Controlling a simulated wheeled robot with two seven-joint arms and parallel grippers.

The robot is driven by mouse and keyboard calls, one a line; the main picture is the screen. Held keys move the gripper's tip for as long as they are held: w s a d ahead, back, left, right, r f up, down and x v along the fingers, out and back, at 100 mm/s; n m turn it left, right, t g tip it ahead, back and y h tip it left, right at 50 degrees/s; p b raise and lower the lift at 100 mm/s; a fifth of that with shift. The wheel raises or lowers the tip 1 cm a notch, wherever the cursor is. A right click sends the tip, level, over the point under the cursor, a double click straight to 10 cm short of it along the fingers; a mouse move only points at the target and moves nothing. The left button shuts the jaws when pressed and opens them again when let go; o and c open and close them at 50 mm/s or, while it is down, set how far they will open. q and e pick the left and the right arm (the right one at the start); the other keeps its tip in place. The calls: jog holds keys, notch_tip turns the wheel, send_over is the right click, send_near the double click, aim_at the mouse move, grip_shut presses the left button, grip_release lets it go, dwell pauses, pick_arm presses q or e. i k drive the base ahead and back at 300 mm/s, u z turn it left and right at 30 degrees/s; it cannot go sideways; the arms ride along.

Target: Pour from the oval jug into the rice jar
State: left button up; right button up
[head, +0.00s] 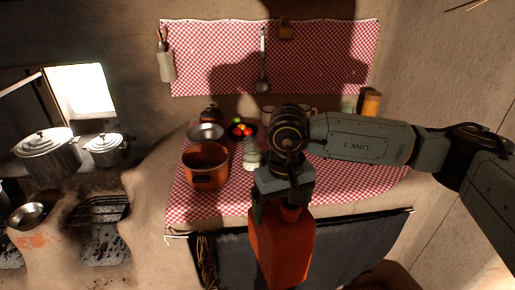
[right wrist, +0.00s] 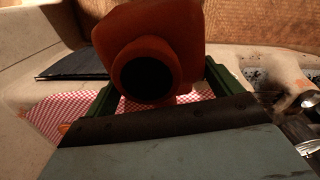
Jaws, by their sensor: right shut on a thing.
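The oval jug (head: 282,245) is orange-red with a narrow neck. My right gripper (head: 283,203) is shut on it near the neck and holds it in front of the counter's front edge. In the right wrist view the jug (right wrist: 180,30) shows its dark round mouth (right wrist: 146,79) towards the camera, between the green fingers. A clear jar with pale contents, apparently the rice jar (head: 251,156), stands on the checked cloth, left of and beyond my right gripper. The jug is apart from this jar. My left gripper is not in view.
A copper pot (head: 205,168) stands left of the jar, with a metal bowl (head: 206,132) behind it. A dark plate of red and green produce (head: 241,130) is behind the jar. Cups and an orange-brown container (head: 371,103) stand at the back. The cloth (head: 345,185) is clear at right.

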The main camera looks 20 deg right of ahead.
aim_at(253, 146)
jog(key=k, duration=0.15)
jog(key=u, duration=0.75)
jog(key=i, duration=0.7)
jog(key=z, duration=1.1)
jog(key=i, duration=0.5)
